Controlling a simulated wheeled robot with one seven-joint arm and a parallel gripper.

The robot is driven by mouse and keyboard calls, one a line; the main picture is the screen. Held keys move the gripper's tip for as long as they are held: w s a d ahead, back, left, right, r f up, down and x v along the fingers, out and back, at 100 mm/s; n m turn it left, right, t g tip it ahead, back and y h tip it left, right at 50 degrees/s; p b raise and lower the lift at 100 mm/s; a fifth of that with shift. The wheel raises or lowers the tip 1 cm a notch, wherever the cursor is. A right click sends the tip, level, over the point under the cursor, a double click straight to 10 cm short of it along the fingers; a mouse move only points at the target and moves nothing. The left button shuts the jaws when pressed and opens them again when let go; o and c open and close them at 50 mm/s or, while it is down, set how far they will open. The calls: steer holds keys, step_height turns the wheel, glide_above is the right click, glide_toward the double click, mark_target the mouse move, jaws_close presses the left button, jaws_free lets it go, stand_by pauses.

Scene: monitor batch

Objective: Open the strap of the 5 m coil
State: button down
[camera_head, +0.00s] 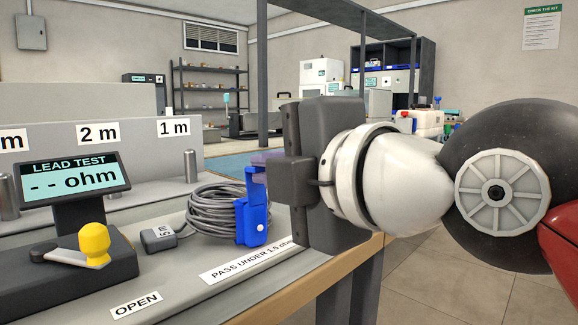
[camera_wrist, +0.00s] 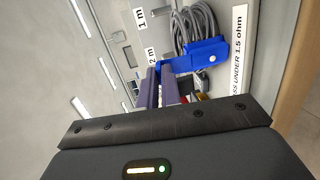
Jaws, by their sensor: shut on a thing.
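The fingertips partly hide the gripped end.
A lead test meter (camera_head: 72,180) showing "- - ohm" and a lever with a yellow knob (camera_head: 94,245) stand at the left. Metal posts (camera_head: 189,165) stand behind near the 1 m and 2 m labels. A "PASS UNDER 1.5 ohm" label (camera_head: 245,260) lies along the front edge.

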steer(key=shift+s+d+f+t+y, duration=0.1)
steer(key=shift+f+t+y, duration=0.05)
steer(key=shift+t+y, duration=0.15)
stand_by(0.4)
steer(key=c, duration=1.6)
jaws_free()
steer(key=v, duration=0.7)
steer(key=shift+s+d, duration=0.25)
steer(key=shift+s, duration=0.05)
